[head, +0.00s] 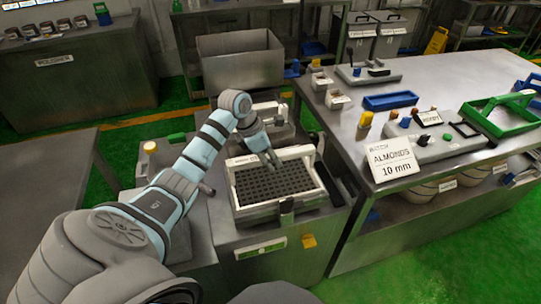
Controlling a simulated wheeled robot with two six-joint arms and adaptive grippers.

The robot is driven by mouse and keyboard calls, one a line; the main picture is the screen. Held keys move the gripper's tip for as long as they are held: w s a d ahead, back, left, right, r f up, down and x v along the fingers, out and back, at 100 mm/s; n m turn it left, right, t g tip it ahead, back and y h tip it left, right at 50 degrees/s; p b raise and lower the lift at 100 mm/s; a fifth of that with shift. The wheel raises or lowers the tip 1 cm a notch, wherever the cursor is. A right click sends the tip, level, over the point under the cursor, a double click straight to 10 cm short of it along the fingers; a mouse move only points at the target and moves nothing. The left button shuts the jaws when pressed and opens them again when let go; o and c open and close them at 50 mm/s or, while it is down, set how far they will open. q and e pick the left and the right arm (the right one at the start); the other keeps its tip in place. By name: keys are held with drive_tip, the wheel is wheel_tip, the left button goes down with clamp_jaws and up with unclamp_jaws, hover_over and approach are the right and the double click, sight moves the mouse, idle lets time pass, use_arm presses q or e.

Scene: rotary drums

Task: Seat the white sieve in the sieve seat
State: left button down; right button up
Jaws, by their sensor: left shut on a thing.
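The white sieve (240,161), a pale frame with a raised bar around a dark perforated mesh, is at the top of the grey machine in the centre of the head view. My left gripper (274,164) reaches over its far side and is shut on the white sieve. The sieve seat (258,212) is the machine's opening at the sieve; the sieve covers most of it. The frames do not show clearly whether the sieve lies fully down in it. My right gripper is not in view.
A steel table (450,75) on the right bears a green frame (502,119), a blue tray (390,101), a control box and an "ALMONDS 10 mm" sign (392,160). An open grey bin (241,66) stands behind the machine. A bare table (45,185) is at left.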

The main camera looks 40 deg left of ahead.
use_arm(q)
drive_tip(key=shift+f, duration=0.35)
drive_tip(key=c, duration=1.3)
unclamp_jaws()
drive_tip(key=shift+r, duration=0.1)
drive_tip(key=shift+c, duration=0.2)
drive_tip(key=v, duration=1.2)
drive_tip(key=shift+d, duration=0.1)
